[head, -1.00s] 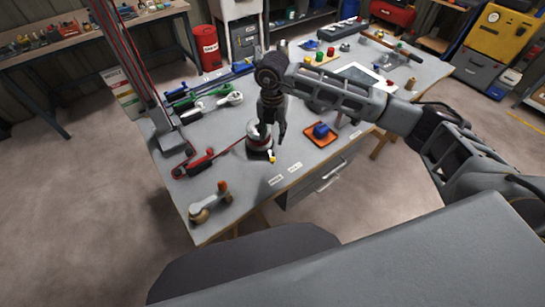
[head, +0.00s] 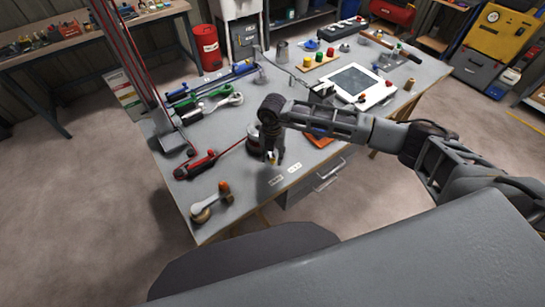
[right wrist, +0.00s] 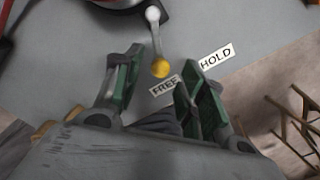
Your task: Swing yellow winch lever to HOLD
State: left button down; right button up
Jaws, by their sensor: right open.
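The winch (head: 252,143) stands near the front edge of the workbench, partly hidden behind my right gripper. Its lever (right wrist: 155,38) is a pale arm ending in a yellow knob (right wrist: 160,68). The knob is beside the FREE label (right wrist: 165,86). The HOLD label (right wrist: 217,57) is to the right of it. My right gripper (right wrist: 165,62) is open, with one green-padded finger on each side of the knob in the picture. I cannot tell whether either finger touches it. In the head view my right gripper (head: 272,158) points down over the bench. My left gripper is not in view.
A red-handled device (head: 201,164) and a rope post stand left of the winch. A cleat-like piece with an orange knob (head: 223,187) is at the front left corner. An orange tray (head: 321,139) lies to the right, under my arm. A tablet (head: 357,81) lies farther back.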

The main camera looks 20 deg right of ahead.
jog(key=shift+f, duration=1.05)
grip_shut()
